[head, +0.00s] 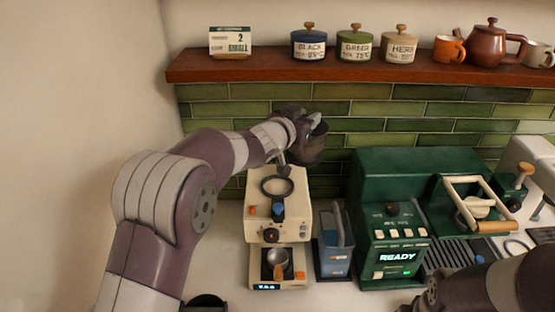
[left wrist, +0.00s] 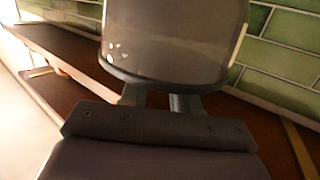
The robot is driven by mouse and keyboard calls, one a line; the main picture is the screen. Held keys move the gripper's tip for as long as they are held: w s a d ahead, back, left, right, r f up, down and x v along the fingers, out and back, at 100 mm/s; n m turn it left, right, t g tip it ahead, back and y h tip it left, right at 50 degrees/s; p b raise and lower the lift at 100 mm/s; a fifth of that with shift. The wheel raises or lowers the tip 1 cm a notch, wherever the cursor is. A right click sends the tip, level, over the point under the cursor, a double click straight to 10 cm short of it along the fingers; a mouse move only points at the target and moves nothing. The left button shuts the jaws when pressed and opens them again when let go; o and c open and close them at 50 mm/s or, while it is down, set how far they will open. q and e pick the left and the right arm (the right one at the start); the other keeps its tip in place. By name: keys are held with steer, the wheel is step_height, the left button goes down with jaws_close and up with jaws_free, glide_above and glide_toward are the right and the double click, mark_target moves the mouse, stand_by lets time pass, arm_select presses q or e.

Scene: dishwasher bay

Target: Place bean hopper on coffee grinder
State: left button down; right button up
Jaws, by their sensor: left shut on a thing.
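The bean hopper (head: 311,148) is a dark, smoky, see-through container held up behind and above the coffee grinder. My left gripper (head: 306,126) is shut on it. In the left wrist view the hopper (left wrist: 175,45) fills the top middle, with the gripper fingers (left wrist: 160,100) against its lower edge. The coffee grinder (head: 278,215) is a cream machine on the counter with a dark ring on its top. The hopper is apart from this ring, above and to the right of it. My right arm shows at the lower right, but its fingertips are not clearly seen.
A blue container (head: 333,245) stands close to the grinder's right, then the green espresso machine (head: 385,225) reading READY. A wooden shelf (head: 370,66) with canisters and a teapot (head: 490,46) runs along the green tiled wall above. A dark round item (head: 207,302) is at the bottom left.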

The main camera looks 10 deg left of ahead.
arm_select(q)
steer(key=s+a+f+p, duration=0.2)
steer(key=a+f+p, duration=0.1)
steer(key=a+f, duration=0.3)
steer(key=shift+s+a+f, duration=0.25)
steer(key=shift+s+f, duration=0.05)
steer(key=shift+f, duration=0.6)
steer(key=shift+s, duration=0.1)
steer(key=c, duration=1.1)
jaws_free()
steer(key=shift+f, duration=0.15)
steer(key=shift+o, duration=1.4)
